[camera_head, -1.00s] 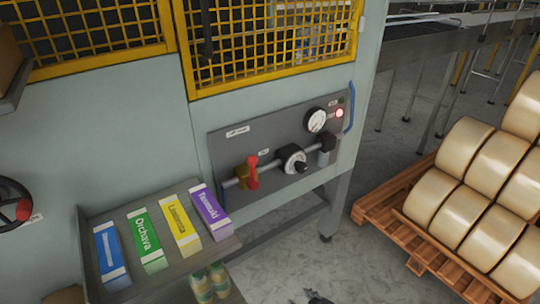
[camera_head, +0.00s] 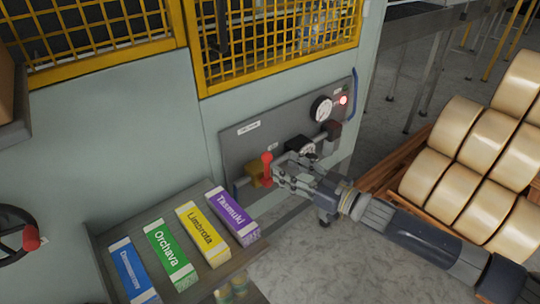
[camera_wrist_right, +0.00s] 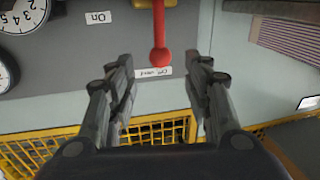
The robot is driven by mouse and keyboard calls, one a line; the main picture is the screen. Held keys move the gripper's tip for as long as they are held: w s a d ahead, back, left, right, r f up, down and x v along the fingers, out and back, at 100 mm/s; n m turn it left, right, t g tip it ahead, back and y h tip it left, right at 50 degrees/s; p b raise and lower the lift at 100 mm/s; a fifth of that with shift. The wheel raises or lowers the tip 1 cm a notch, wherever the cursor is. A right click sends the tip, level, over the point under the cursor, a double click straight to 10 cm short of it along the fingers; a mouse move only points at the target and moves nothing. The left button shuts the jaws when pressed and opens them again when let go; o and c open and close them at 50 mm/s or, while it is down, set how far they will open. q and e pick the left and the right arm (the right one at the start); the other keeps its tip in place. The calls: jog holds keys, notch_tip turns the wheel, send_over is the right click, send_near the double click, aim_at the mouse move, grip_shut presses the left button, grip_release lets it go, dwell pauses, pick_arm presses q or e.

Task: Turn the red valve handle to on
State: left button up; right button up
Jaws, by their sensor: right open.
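The red valve handle (camera_head: 266,167) stands roughly upright on a brass-coloured valve body (camera_head: 253,173) at the lower left of the grey panel (camera_head: 245,145). In the right wrist view the red handle (camera_wrist_right: 159,30) hangs down from the top, its round end between the finger tips. My right gripper (camera_head: 279,175) reaches in from the right, just beside the handle. In the wrist view my right gripper (camera_wrist_right: 160,66) is open, with a gap on both sides of the handle. An "On" label (camera_wrist_right: 98,17) is at the upper left there. My left gripper is not in view.
A pressure gauge (camera_head: 321,109), a red lamp (camera_head: 343,100) and a partly hidden black knob (camera_head: 301,146) are on the panel. A shelf (camera_head: 98,240) with several coloured cartons stands lower left. A pallet (camera_head: 385,175) of rolls is at the right.

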aim_at(267, 155)
jog(key=x, duration=0.8)
jog(key=shift+p, duration=0.35)
jog(key=shift+d, duration=0.1)
grip_shut()
